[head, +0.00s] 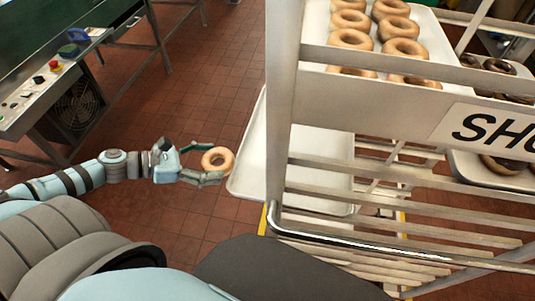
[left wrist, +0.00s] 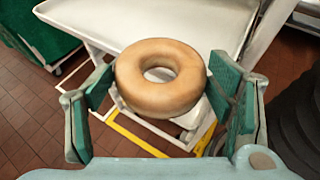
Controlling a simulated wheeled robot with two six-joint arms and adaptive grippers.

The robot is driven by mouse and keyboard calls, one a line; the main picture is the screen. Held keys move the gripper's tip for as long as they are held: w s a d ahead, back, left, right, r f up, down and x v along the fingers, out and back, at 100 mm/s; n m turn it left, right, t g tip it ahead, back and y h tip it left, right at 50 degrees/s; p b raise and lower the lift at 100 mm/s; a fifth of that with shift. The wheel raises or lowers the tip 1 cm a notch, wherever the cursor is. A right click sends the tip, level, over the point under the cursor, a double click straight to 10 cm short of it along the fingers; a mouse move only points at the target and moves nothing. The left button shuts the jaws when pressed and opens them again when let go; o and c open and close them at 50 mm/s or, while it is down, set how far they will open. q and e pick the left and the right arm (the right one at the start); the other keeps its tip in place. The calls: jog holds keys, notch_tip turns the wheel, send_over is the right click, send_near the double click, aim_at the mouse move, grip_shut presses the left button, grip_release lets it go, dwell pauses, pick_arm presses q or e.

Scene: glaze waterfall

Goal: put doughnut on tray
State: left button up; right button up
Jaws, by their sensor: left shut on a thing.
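My left gripper (head: 214,162) is shut on a plain golden doughnut (head: 228,164), held upright-looking at the tips of its green-padded fingers. The doughnut (left wrist: 160,97) also shows between the two fingers in the left wrist view. An empty white tray (head: 320,160) sits in the rack, partly sticking out to the left, just right of the doughnut. In the left wrist view the tray (left wrist: 125,22) lies beyond the doughnut, with its near edge partly hidden behind it. The doughnut appears short of the tray's left edge. My right gripper is not in view.
The metal rack (head: 283,110) has a thick front post and rails that hide part of the tray. An upper tray (head: 444,72) holds several doughnuts; another at right holds dark-glazed ones. A machine with buttons (head: 40,95) stands at left. Brown tiled floor lies between.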

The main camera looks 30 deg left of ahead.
pick_arm(q)
jog(key=w+d+b, duration=0.1)
jog(key=d, duration=0.1)
jog(key=w+d+b, duration=0.2)
jog(key=shift+w+f+b, duration=0.2)
jog(key=shift+f+b, duration=0.1)
jog(key=shift+f, duration=0.1)
send_over(255, 163)
jog(key=shift+w+a+r, duration=0.1)
jog(key=shift+w+r, duration=0.05)
jog(key=shift+r, duration=0.05)
jog(key=f+b, duration=0.1)
jog(key=f, duration=0.2)
jog(key=shift+s+b, duration=0.2)
jog(key=shift+b, duration=0.1)
jog(key=shift+f, duration=0.35)
jog(key=shift+w, duration=0.1)
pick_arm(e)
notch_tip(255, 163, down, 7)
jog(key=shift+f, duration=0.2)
pick_arm(q)
jog(key=o, duration=1.1)
jog(key=shift+o, duration=0.3)
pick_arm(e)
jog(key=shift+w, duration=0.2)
pick_arm(q)
jog(key=shift+r, duration=0.1)
